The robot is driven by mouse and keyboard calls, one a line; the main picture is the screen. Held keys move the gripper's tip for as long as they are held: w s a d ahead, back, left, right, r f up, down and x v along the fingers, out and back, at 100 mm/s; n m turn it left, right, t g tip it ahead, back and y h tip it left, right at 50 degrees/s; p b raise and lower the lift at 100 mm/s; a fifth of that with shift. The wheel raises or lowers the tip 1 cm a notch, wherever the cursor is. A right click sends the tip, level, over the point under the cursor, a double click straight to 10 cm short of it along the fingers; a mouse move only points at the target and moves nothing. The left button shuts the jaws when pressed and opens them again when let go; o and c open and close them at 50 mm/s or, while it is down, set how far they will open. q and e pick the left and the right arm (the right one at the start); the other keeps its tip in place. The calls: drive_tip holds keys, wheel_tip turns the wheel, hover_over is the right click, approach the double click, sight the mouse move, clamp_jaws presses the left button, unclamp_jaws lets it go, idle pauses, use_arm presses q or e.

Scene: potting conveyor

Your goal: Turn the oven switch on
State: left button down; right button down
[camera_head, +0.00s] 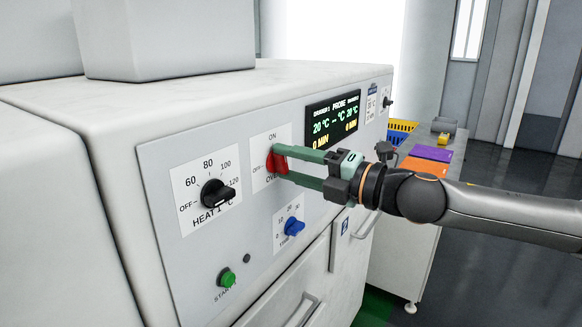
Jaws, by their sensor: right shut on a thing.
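The red oven switch (270,163) sits on a white label plate on the oven's front panel (168,240). "ON" is printed above it and "OFF" to its left. The fingers of my right gripper (283,164) reach in from the right and are shut on the red switch. One finger is above and one below, and they hide part of the switch. Its exact turned angle is hard to tell. My left gripper is not in view.
A black heat knob (216,193) is left of the switch, a blue timer knob (294,227) below it and a green start button (227,278) lower down. A lit display (334,119) is above right.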

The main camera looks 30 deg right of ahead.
drive_tip(key=shift+m, duration=1.7)
drive_tip(key=shift+c, duration=1.4)
unclamp_jaws()
drive_tip(key=shift+b, duration=0.3)
